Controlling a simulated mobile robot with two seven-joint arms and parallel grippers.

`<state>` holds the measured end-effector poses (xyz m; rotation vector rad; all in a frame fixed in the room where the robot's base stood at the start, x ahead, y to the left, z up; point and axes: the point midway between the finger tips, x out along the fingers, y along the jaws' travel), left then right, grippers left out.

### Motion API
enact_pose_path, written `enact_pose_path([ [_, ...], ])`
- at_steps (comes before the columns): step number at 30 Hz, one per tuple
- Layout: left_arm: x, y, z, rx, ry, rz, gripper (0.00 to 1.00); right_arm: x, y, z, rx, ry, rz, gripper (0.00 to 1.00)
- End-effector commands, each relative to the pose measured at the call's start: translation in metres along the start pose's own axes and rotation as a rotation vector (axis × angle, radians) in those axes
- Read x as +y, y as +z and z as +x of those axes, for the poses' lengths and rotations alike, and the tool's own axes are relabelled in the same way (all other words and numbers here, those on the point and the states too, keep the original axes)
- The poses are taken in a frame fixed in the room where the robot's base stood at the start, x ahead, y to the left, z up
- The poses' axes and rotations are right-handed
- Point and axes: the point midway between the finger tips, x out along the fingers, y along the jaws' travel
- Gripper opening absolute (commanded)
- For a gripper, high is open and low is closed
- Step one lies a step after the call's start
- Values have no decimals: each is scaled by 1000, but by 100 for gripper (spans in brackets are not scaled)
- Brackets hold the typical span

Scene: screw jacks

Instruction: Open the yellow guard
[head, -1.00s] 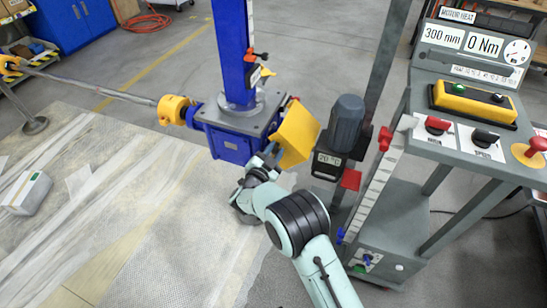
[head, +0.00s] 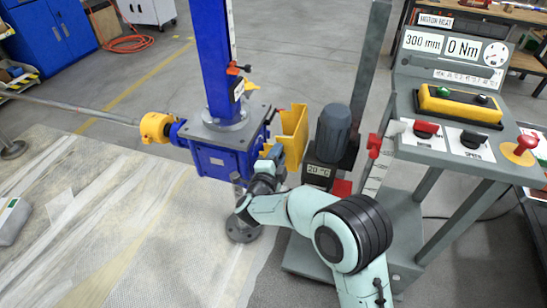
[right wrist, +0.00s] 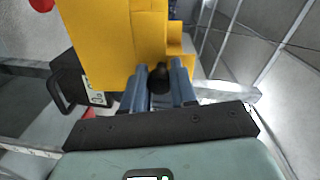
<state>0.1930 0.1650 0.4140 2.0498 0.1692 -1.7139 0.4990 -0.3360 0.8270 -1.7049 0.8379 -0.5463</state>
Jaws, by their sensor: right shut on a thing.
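The yellow guard (head: 294,128) stands out from the right side of the blue screw-jack gearbox (head: 222,160), its plate roughly upright and swung away from the housing. My right gripper (head: 274,158) is at the guard's lower left edge. In the right wrist view, the yellow guard (right wrist: 115,45) fills the upper middle. There, my right gripper's blue fingers (right wrist: 160,84) are closed around a black knob (right wrist: 161,74) just in front of the guard. The knob is hidden in the head view. My left gripper does not show.
A dark motor (head: 333,133) with a "20 °C" display stands close right of the guard. The grey control console (head: 430,146) is farther right. A yellow coupling (head: 155,127) and a long shaft lie left of the gearbox.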

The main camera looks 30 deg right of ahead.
Motion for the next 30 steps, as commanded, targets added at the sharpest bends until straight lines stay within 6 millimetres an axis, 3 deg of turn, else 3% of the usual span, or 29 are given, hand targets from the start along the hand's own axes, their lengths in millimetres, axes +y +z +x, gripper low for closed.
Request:
enact_pose_path([
  [17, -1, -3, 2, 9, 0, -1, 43, -1, -4, 0, 0, 1, 29, 0],
  [18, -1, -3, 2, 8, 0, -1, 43, -1, -4, 0, 0, 1, 28, 40],
  [19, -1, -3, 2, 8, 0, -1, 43, -1, -4, 0, 0, 1, 28, 50],
  [30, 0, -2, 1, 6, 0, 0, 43, -1, -3, -4, -2, 1, 27, 52],
])
